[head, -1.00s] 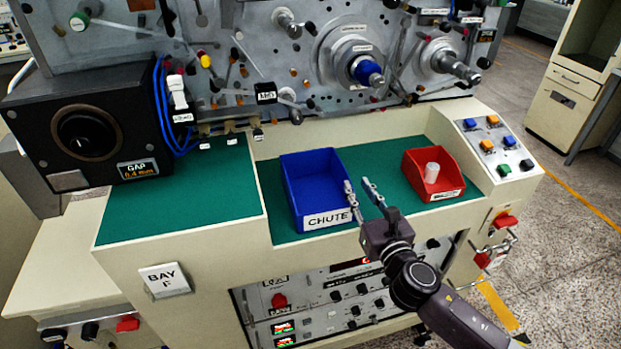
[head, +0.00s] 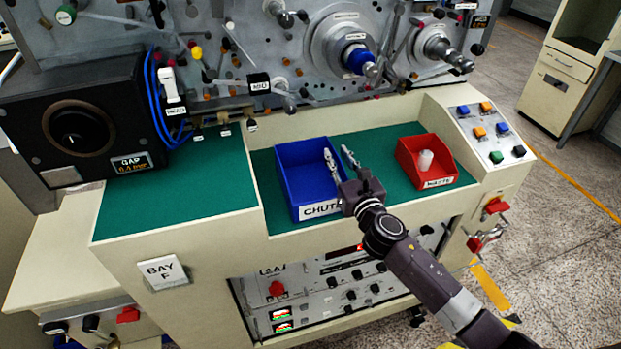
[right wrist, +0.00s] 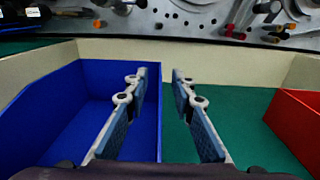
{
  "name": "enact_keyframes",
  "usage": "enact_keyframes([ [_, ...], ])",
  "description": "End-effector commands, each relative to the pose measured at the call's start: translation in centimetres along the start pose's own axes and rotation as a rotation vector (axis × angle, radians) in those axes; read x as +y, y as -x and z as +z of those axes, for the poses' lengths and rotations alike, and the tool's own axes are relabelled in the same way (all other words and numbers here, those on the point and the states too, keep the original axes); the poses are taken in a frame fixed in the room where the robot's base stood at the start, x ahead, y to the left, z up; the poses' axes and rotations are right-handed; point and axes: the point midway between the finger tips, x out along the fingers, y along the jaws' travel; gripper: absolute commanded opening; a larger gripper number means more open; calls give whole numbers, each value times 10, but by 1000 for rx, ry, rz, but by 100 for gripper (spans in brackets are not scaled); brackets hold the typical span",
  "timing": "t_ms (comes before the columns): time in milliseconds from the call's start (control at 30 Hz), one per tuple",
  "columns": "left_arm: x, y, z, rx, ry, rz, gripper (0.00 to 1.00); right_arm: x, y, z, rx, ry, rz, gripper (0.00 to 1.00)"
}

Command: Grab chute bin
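The blue chute bin (head: 284,172), with a CHUTE label on its front, stands on the green mat in the head view. It is empty as far as I can see, and its left part fills the left of the right wrist view (right wrist: 110,82). My right gripper (head: 339,151) is open at the bin's right side. In the right wrist view its fingers (right wrist: 158,76) stand apart, the left one over the bin's inside and the right one over the mat, with the bin's right wall between them. I cannot tell whether they touch it. My left gripper is out of view.
A red waste bin (head: 440,152) holding a white cylinder (head: 425,160) stands to the right. A machine panel with spindles (head: 358,62) rises behind the mat. A black gap box (head: 82,135) stands at the left. Bare green mat (head: 385,178) lies between the bins.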

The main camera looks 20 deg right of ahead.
Motion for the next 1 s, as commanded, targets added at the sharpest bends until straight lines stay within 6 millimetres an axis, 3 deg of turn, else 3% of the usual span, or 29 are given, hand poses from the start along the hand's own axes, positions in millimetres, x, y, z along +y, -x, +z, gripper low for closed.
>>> enact_keyframes([
  [167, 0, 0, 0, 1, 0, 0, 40, 0, 0, 0, 0, 0, 0, 23],
  [400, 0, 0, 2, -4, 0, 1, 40, 0, 0, 0, 0, 0, 0, 0],
  [1000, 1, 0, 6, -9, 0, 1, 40, 0, 1, 1, -1, 0, 0, 0],
])
